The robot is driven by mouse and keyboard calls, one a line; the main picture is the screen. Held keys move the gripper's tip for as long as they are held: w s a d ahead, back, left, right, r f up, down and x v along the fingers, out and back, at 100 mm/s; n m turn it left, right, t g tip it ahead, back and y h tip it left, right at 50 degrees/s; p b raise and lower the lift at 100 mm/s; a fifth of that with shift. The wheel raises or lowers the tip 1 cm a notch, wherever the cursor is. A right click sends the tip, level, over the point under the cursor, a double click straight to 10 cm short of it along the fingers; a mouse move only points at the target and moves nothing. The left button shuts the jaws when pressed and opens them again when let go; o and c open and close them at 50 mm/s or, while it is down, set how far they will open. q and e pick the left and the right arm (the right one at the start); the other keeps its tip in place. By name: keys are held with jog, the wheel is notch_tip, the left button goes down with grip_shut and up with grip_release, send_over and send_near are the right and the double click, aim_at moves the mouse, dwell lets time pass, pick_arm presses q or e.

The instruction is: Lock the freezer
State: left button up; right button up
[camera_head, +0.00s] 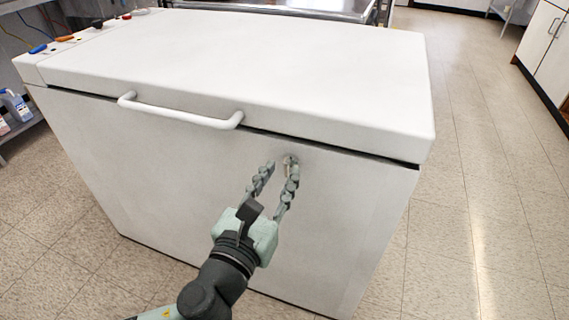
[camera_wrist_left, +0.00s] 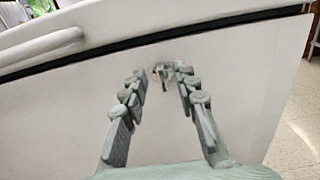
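The white chest freezer (camera_head: 160,160) fills the middle of the head view, its lid (camera_head: 250,60) lowered with a dark gap under its edge. A white bar handle (camera_head: 180,112) runs along the lid's front. A small metal lock with a key (camera_head: 290,162) is on the front face, below and right of the handle. It also shows in the left wrist view (camera_wrist_left: 163,77). My left gripper (camera_head: 279,172) is open, its fingertips at the lock, one on either side in the wrist view. I cannot tell whether they touch the key. My right gripper is not in view.
Several small coloured items (camera_head: 65,38) lie on the freezer's back left top edge. A shelf with bottles (camera_head: 15,105) stands at the left. A metal table (camera_head: 300,8) is behind the freezer. The tiled floor (camera_head: 480,180) at the right is clear.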

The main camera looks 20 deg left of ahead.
aim_at(286, 164)
pick_arm(q)
jog(key=shift+w, duration=1.6)
jog(key=shift+c, duration=0.4)
grip_shut()
